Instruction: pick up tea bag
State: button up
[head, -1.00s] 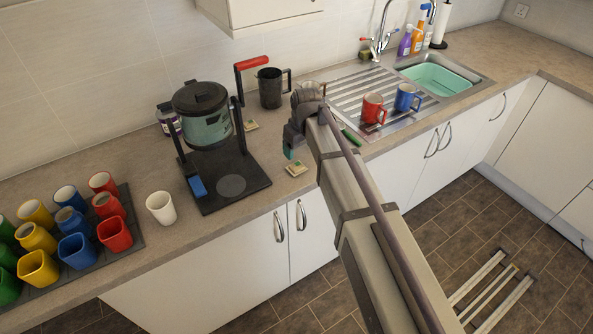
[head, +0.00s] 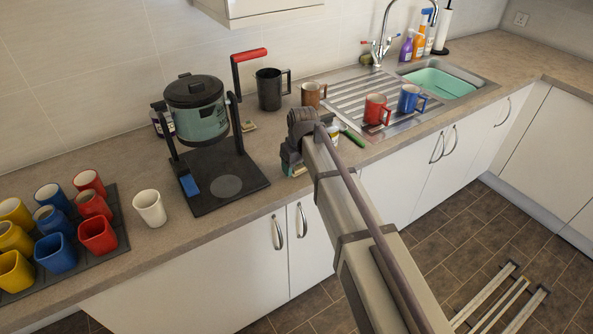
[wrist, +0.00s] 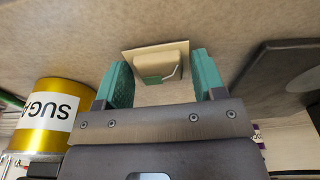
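The tea bag (wrist: 161,62) is a small beige packet with a green-and-white tag, lying on the worktop. In the wrist view it lies between and just beyond the teal fingertips of my gripper (wrist: 162,72), with a gap on each side. My gripper is open and empty. In the head view my gripper (head: 290,158) is low over the worktop, right of the coffee machine, and mostly hides this tea bag. A second small packet (head: 248,127) lies farther back, beside the coffee machine.
The coffee machine (head: 198,110) with its dark base (wrist: 285,75) stands close on one side. A yellow sugar tin (wrist: 52,115) stands on the other side in the wrist view. A white cup (head: 150,208) stands left.

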aim_at(297, 166)
jog(key=c, duration=0.7)
notch_tip(297, 166, up, 10)
jog(key=p, duration=1)
